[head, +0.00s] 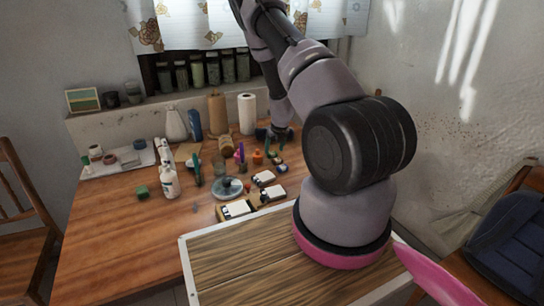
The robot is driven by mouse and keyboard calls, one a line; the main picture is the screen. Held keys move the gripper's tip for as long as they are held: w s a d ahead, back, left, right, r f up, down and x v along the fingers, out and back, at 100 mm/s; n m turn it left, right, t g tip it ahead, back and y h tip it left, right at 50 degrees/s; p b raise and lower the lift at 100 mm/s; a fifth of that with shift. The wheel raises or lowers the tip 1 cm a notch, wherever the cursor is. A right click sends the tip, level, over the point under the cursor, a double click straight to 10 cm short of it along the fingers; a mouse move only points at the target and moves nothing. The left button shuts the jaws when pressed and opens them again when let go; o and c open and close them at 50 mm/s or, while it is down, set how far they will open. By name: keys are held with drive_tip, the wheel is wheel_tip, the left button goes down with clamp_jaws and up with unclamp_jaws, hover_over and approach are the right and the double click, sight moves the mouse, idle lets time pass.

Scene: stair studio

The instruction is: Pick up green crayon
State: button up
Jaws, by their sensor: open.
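My gripper (273,134) is at the end of my arm, over the back right part of the wooden table. It is small and dark here, and its jaws look empty. A small green upright shape (270,146) shows just below it and may be the green crayon; I cannot tell whether they touch. A slim dark green upright thing (197,170) stands farther left, beside the white spray bottle (169,182). At this size I cannot tell for sure which of these is the crayon.
A round dish (228,188) and several black-and-white boxes (237,209) lie near the middle of the table (120,235). A paper towel roll (247,113) and bottles stand at the back. A green block (142,192) lies left. The front left tabletop is clear.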

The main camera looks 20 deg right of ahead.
sight(273, 154)
drive_tip(key=x, duration=0.3)
drive_tip(key=shift+s+f, duration=0.1)
drive_tip(key=shift+f, duration=0.1)
drive_tip(key=shift+c, duration=0.3)
drive_tip(key=c, duration=1)
drive_tip(key=shift+c, duration=0.2)
wheel_tip(273, 154, up, 10)
